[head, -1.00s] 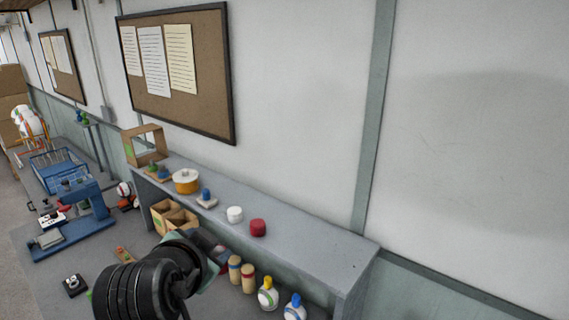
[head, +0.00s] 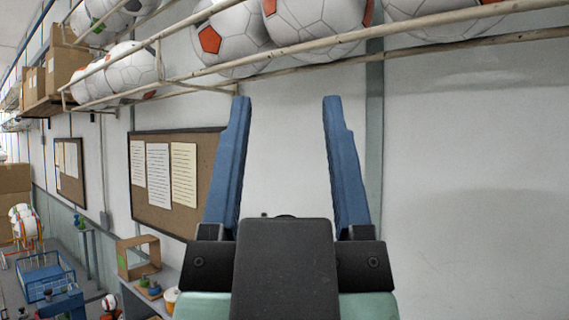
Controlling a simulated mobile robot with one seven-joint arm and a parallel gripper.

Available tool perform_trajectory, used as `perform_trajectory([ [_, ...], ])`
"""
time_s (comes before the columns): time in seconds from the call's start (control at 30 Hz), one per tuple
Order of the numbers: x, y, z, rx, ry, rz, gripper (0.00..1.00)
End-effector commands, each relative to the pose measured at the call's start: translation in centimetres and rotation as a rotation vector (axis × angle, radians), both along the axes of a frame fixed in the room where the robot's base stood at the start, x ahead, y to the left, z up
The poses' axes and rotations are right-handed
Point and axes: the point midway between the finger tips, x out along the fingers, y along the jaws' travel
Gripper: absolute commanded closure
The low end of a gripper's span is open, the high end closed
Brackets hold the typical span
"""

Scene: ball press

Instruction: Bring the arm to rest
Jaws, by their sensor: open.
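My gripper (head: 285,105) fills the middle of the head view, raised and pointing up. Its two blue fingers stand wide apart with nothing between them. The black palm block and a pale green part of the wrist show below the fingers. The rest of my arm is out of view below. The fingertips appear just under the overhead rack in the picture; I cannot tell how far apart they are in depth.
A wire rack (head: 440,33) with several white and orange balls (head: 312,18) runs along the top. A corkboard (head: 152,212) with papers hangs on the wall. A shelf (head: 137,296), a wooden box frame (head: 138,262) and a blue basket (head: 45,280) are lower left. The wall at right is bare.

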Motion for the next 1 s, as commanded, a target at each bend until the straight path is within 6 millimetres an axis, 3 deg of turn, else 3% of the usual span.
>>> perform_trajectory([
  [0.43, 0.1, 0.1, -10.0, 0.002, 0.000, 0.011, 0.39],
  [1.0, 0.1, 0.2, -10.6, 0.002, 0.000, 0.013, 0.39],
])
